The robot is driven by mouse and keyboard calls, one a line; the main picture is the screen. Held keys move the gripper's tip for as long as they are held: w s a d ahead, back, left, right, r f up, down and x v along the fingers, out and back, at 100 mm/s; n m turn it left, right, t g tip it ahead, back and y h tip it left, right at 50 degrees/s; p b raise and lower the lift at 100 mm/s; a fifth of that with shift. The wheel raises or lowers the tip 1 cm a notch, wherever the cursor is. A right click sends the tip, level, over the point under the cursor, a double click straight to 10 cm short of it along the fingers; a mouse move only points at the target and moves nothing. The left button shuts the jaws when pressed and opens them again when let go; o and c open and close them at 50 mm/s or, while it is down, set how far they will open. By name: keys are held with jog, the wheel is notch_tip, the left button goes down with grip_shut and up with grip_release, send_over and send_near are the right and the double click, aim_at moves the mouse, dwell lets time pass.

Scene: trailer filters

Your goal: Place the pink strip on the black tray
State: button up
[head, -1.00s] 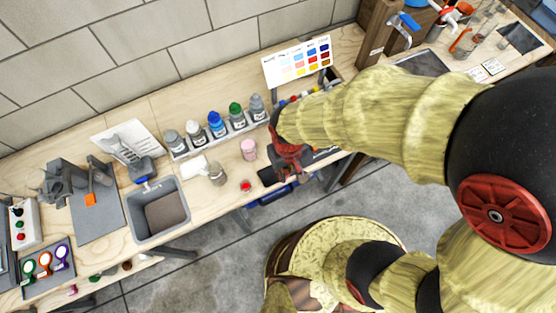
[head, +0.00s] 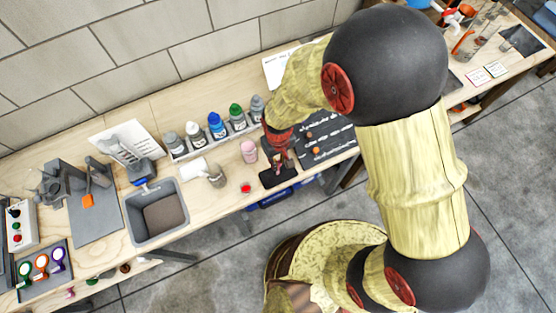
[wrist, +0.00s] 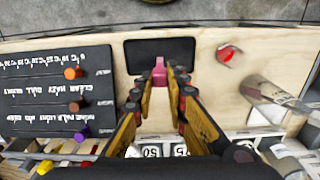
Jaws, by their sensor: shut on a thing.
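The pink strip (wrist: 159,72) is between my gripper's fingertips (wrist: 160,86) in the wrist view, and my gripper is shut on it. The black tray (wrist: 141,51) is a small dark rectangle on the wooden bench, just beyond the fingertips. The strip's far end overlaps the tray's near edge in this view; whether they touch I cannot tell. In the head view, my gripper (head: 281,158) points down at the black tray (head: 270,181), which lies at the bench's front edge. The strip is too small to make out there.
A black board with writing and coloured knobs (wrist: 50,88) lies beside the tray. A red-topped item (head: 246,188), a pink jar (head: 249,151) and a row of bottles (head: 217,125) stand left of my gripper. A grey bin (head: 139,226) is farther left.

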jog(key=shift+f, duration=0.15)
jog(key=o, duration=0.8)
notch_tip(320, 180, up, 12)
jog(key=p, duration=0.2)
jog(key=w+d+r+m+t, duration=0.1)
jog(key=d+r+m+t, duration=0.15)
jog(key=d+r, duration=1.05)
jog(key=s+d+r+m+t, duration=0.1)
jog(key=s+d+r, duration=0.2)
jog(key=r, duration=0.1)
jog(key=s+d+r+m+t, duration=0.1)
jog(key=s+d+r, duration=0.1)
jog(key=d+r, duration=0.1)
jog(key=s+d+r+m+t, duration=0.1)
jog(key=s+d+r, duration=0.2)
jog(key=r, duration=0.3)
jog(key=shift+s+d+m, duration=0.35)
jog(key=shift+d, duration=0.05)
